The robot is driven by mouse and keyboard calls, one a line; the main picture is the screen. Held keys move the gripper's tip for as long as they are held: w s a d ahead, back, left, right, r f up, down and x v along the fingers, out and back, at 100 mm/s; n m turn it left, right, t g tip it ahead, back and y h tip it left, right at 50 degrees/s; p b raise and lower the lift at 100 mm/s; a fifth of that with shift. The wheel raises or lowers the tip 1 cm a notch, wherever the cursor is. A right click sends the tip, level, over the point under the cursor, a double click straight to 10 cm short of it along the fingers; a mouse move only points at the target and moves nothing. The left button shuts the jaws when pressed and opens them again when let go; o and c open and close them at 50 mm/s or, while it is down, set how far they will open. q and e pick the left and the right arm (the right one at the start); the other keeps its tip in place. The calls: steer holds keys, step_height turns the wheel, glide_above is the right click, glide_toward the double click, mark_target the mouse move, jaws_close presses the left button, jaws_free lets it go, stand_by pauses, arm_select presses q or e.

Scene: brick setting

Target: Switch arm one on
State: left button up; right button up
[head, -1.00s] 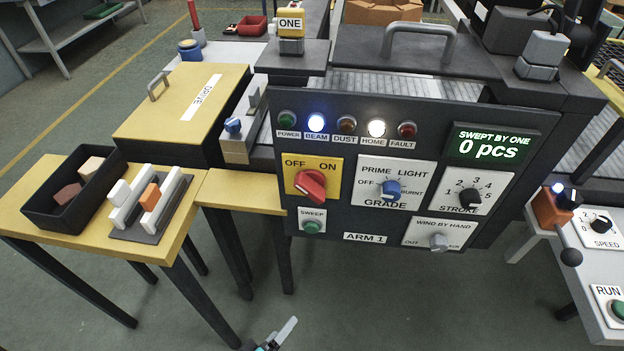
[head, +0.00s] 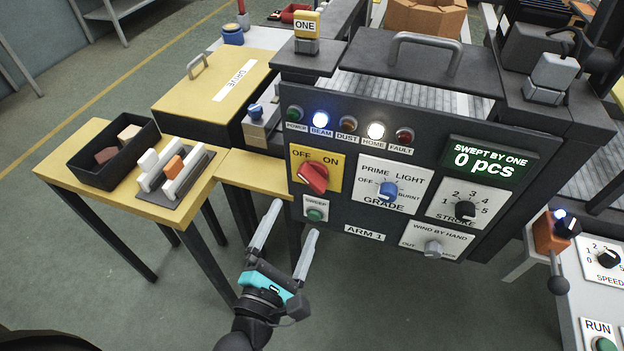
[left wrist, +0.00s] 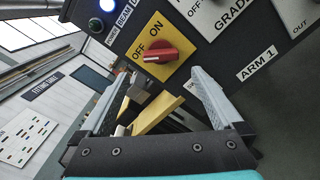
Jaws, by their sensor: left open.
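The arm one panel (head: 345,213) faces me, with the label ARM 1. Its red rotary switch (head: 313,177) sits on a yellow OFF/ON plate (head: 328,161); its handle slants, with one end up toward OFF. The red switch also shows in the left wrist view (left wrist: 160,55), beyond the fingertips. My left gripper (head: 295,218) is open and empty, below and to the left of the switch, apart from the panel. The POWER lamp (head: 295,113) looks dark green; the BEAM lamp (head: 320,119) glows blue and the HOME lamp (head: 376,131) white. My right gripper is not in view.
Beside the switch are a green SWEEP button (head: 315,214), a blue GRADE knob (head: 388,190), a STROKE knob (head: 465,209) and a grey WIND BY HAND knob (head: 433,248). A yellow table (head: 88,170) stands left. Floor space is free below the panel.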

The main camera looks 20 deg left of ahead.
mark_target(311, 184)
arm_select(q)
steer(key=w, duration=1.1)
steer(key=shift+w+d, duration=0.1)
steer(key=shift+d, duration=0.1)
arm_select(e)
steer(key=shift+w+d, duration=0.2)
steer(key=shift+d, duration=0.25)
arm_select(q)
steer(key=c, duration=1.1)
steer(key=shift+c, duration=0.2)
